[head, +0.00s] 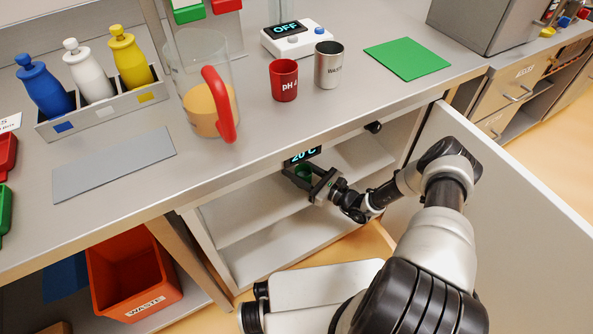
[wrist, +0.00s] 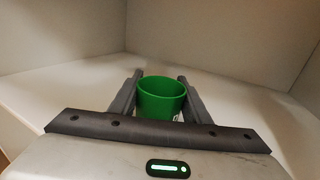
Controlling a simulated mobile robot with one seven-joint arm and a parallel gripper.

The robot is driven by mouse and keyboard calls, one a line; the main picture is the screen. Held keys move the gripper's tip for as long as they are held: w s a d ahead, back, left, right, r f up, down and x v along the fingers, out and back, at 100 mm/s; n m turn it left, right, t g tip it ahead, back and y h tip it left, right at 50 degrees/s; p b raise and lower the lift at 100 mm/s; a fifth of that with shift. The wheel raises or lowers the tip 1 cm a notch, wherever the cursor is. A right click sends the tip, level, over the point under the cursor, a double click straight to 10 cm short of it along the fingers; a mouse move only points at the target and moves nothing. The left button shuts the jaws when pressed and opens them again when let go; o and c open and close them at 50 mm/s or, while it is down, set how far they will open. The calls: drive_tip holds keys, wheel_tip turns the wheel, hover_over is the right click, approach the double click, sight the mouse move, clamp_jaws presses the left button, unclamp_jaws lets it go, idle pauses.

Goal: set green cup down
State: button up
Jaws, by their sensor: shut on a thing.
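The green cup (wrist: 162,98) is upright between the two fingers of my gripper (wrist: 160,90) in the wrist view. My gripper is shut on it. The cup is over the white cabinet shelf (head: 262,205). I cannot tell whether its base touches the shelf, because the gripper hides the lower part.
A display reading 20°C (head: 302,156) hangs at the cabinet's top edge. The open door (head: 500,190) stands right of my arm. On the counter are a red cup (head: 284,80), a metal waste cup (head: 328,66), a pitcher (head: 205,90) and a green mat (head: 407,59). The shelf around the cup is clear.

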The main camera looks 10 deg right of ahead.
drive_tip(key=shift+r, duration=0.1)
drive_tip(key=o, duration=1.2)
drive_tip(key=shift+s+d, duration=0.1)
drive_tip(key=shift+d, duration=0.1)
drive_tip(key=p+v, duration=0.1)
drive_tip(key=v, duration=1)
drive_tip(key=shift+s+d+p, duration=0.15)
drive_tip(key=shift+s+p, duration=0.05)
drive_tip(key=shift+p, duration=0.15)
